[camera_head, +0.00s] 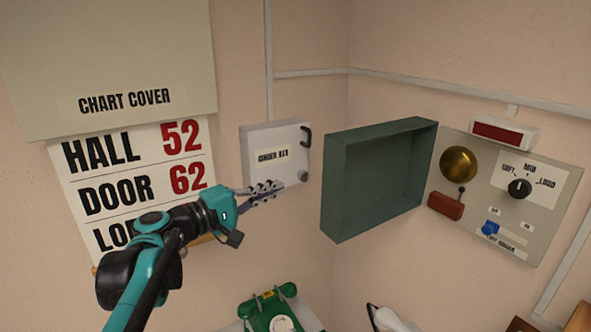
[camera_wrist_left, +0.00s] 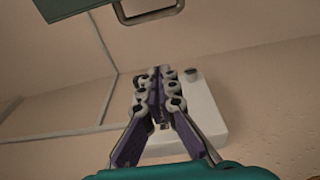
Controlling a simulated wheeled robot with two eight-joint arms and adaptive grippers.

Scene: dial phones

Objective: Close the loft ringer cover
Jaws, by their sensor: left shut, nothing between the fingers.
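The ringer cover (camera_head: 375,178) is a hollow dark green box, swung open to the left of the ringer panel (camera_head: 545,225), its hollow side in view. The panel bears a brass bell (camera_head: 459,164), a dial, a red block and a blue knob. My left gripper (camera_head: 278,188) is shut and empty, left of the cover and apart from it, in front of the pale wall box's lower edge. In the left wrist view its fingers (camera_wrist_left: 158,80) are together, and a dark green edge (camera_wrist_left: 70,7) with a metal handle (camera_wrist_left: 150,12) shows at the top. My right gripper is out of view.
A pale wall box (camera_head: 272,135) with a dark handle hangs behind my left gripper; it also shows in the left wrist view (camera_wrist_left: 205,125). A chart (camera_head: 130,165) hangs at left under a chart cover (camera_head: 120,60). A green phone (camera_head: 268,312) stands below.

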